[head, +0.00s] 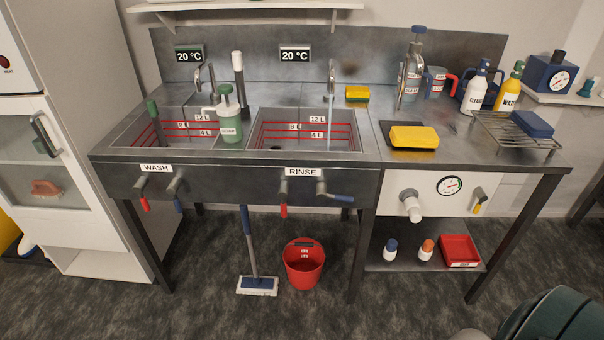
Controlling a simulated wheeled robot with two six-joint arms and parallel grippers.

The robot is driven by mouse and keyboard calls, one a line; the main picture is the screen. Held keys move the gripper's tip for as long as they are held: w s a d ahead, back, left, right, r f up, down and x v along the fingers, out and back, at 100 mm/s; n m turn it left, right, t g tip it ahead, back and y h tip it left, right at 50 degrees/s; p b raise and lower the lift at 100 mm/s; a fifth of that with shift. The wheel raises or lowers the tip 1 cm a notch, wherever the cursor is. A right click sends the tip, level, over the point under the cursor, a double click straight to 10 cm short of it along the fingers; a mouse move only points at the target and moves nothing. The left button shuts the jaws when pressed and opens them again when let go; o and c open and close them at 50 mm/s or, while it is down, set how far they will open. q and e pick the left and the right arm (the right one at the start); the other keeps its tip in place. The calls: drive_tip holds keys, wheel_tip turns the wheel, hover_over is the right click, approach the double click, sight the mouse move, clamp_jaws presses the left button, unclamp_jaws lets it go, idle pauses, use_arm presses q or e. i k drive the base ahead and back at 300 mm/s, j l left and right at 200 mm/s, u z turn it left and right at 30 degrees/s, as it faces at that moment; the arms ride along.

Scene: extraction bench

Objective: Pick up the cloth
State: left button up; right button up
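A blue folded pad (533,123) lies on a wire rack (495,127) at the right end of the bench; it looks like a folded cloth. A yellow flat pad (414,137) lies on a dark mat (388,129) right of the rinse sink, and it could also be a cloth; I cannot tell for sure. A smaller yellow sponge (357,92) with a dark green underside sits behind it near the back wall. Neither of my grippers shows in the head view.
The wash sink (130,151) and rinse sink (253,148) fill the bench's left part. A soap dispenser (230,125) stands between them. Bottles, including a white one (475,95), stand behind the rack. A red bucket (304,270) and a mop (257,286) stand on the floor below.

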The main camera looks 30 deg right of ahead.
sight(400, 136)
drive_tip(key=l+z, duration=0.2)
drive_tip(key=z, duration=1.35)
drive_tip(key=k+l, duration=0.05)
